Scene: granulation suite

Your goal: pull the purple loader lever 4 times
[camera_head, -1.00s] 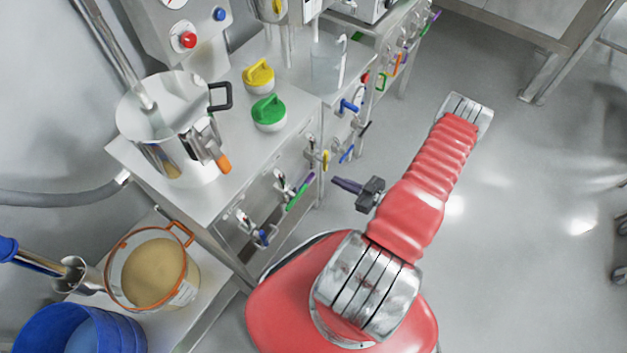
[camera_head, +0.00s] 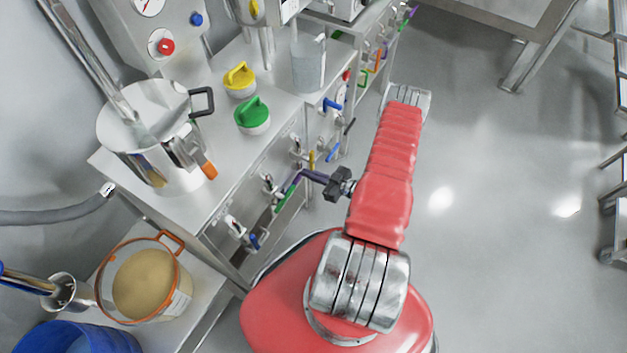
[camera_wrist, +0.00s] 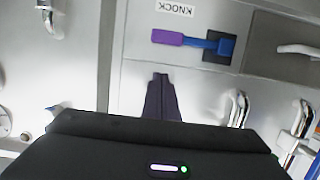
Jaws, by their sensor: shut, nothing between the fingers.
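A lever with a purple grip (camera_wrist: 168,37) and a blue arm is in the wrist view, on a dark mount beside an upside-down KNOCK label (camera_wrist: 175,9). Whether this is the loader lever I cannot tell. In the head view, a green lever with a purple part (camera_head: 296,181) is on the bench front, and another purple grip (camera_head: 408,18) is far back. My gripper (camera_head: 304,174) is shut and empty, its dark tapered fingers pointing at the bench front near the green-and-purple lever. In the wrist view, the fingertips (camera_wrist: 160,77) are below the purple grip in the picture, apart from it.
Other coloured levers crowd the bench front, including a blue one (camera_head: 333,156) and an orange one (camera_head: 376,61). A steel pot (camera_head: 155,170), yellow knob (camera_head: 240,78), green knob (camera_head: 251,113) and clear beaker (camera_head: 308,64) stand on top. Floor (camera_head: 490,160) to the right is open.

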